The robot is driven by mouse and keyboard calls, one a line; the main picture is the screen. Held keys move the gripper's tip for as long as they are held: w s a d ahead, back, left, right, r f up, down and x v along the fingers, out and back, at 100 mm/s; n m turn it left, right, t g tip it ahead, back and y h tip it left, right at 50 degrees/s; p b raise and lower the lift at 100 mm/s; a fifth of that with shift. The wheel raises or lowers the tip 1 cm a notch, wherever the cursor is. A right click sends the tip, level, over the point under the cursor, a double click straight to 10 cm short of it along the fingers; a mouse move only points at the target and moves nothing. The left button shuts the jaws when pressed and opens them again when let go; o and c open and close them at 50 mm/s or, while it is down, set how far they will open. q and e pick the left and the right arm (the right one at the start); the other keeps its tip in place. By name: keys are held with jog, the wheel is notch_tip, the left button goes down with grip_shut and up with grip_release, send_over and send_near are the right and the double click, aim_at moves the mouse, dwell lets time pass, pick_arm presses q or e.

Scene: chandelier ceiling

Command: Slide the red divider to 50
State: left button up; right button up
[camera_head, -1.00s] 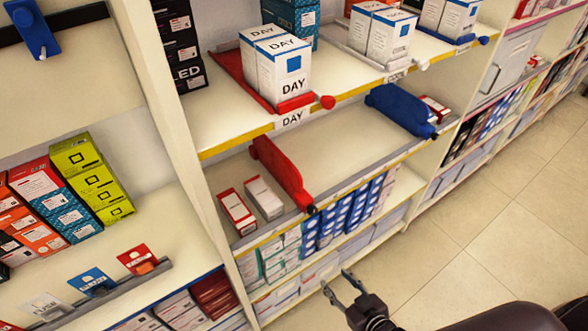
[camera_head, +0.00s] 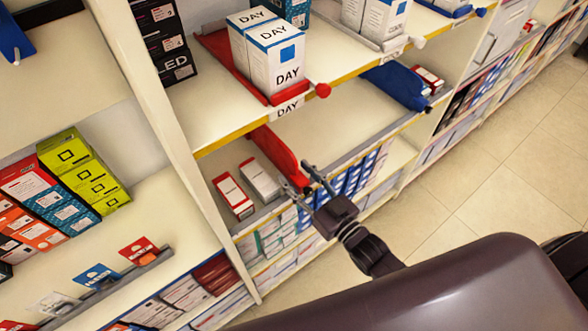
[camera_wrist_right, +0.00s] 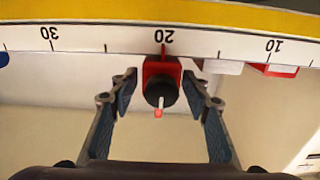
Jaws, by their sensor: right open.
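The red divider (camera_head: 277,152) stands upright on the middle shelf, right of two small boxes. Its front end with a dark round knob shows in the right wrist view (camera_wrist_right: 160,80), at about the 20 mark of the scale strip (camera_wrist_right: 105,40), whose numbers appear upside down. My right gripper (camera_head: 295,175) is open in front of the shelf edge. In the right wrist view its fingers lie on either side of the knob, with gaps on both sides. My left gripper is not in view.
A blue divider (camera_head: 398,86) stands farther right on the same shelf, with bare shelf between it and the red one. A red-and-white box (camera_head: 233,196) and a white box (camera_head: 260,178) lie left of the red divider. DAY boxes (camera_head: 272,55) stand on a red tray above.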

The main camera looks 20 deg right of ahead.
jog(key=shift+x, duration=0.8)
jog(key=shift+c, duration=0.2)
grip_shut()
